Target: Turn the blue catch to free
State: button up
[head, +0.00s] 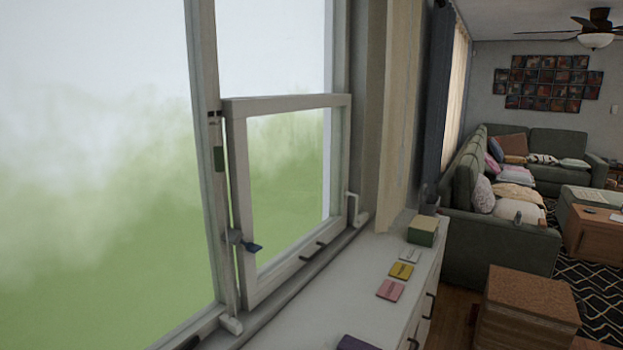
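The blue catch (253,247) is a small dark blue lever low on the left side of a small white-framed window sash (292,101). Its lever points to the right, over the sash frame, from a grey mount (233,237) on the post. The sash looks to stand slightly apart from the post at its left edge; I cannot tell how far. My gripper is not in view.
A white cabinet top (376,262) runs below the window. On it are a pink card (390,290), a yellow card (402,271), a pale card (410,256) and a green-sided box (422,231). A white handle (354,208) is at the sash's right. A brown stool (527,308) stands on the floor.

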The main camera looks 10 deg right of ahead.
aim_at(250, 247)
jog(key=i+l+u, duration=0.15)
jog(key=l, duration=0.2)
jog(key=i+l+u, duration=0.15)
jog(key=l, duration=0.2)
jog(key=l+u, duration=0.15)
jog(key=l, duration=0.2)
jog(key=i+j+u, duration=0.1)
jog(key=i, duration=0.45)
